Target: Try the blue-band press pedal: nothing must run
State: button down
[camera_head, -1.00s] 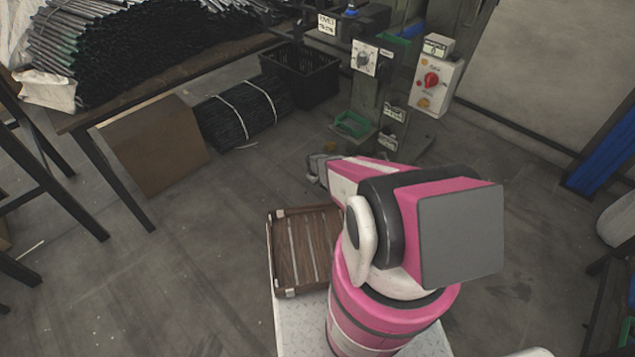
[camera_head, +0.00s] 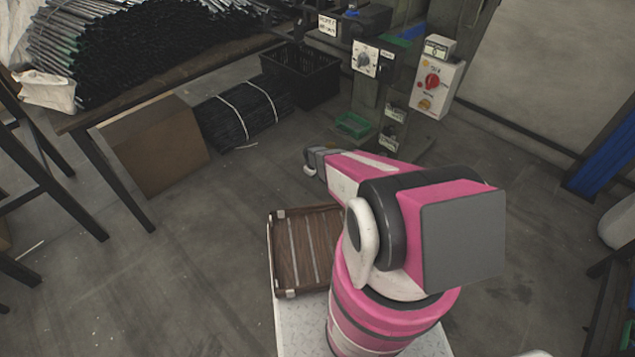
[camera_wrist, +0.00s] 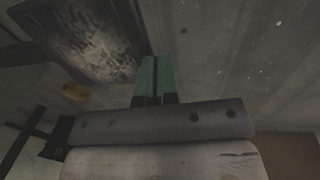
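A dark, mottled plate (camera_wrist: 90,38) shows beyond.
A control box (camera_head: 436,88) with a red knob and a display stands right of the press. A black crate (camera_head: 300,75), bundled rods (camera_head: 243,112) and a cardboard box (camera_head: 155,145) lie left. A wooden tray (camera_head: 305,248) is beside my arm. Floor between is clear.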

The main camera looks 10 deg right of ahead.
notch_tip(320, 180, up, 8)
jog(key=s+a, duration=0.1)
jog(key=shift+s+f, duration=0.15)
jog(key=shift+f, duration=0.1)
jog(key=shift+a, duration=0.1)
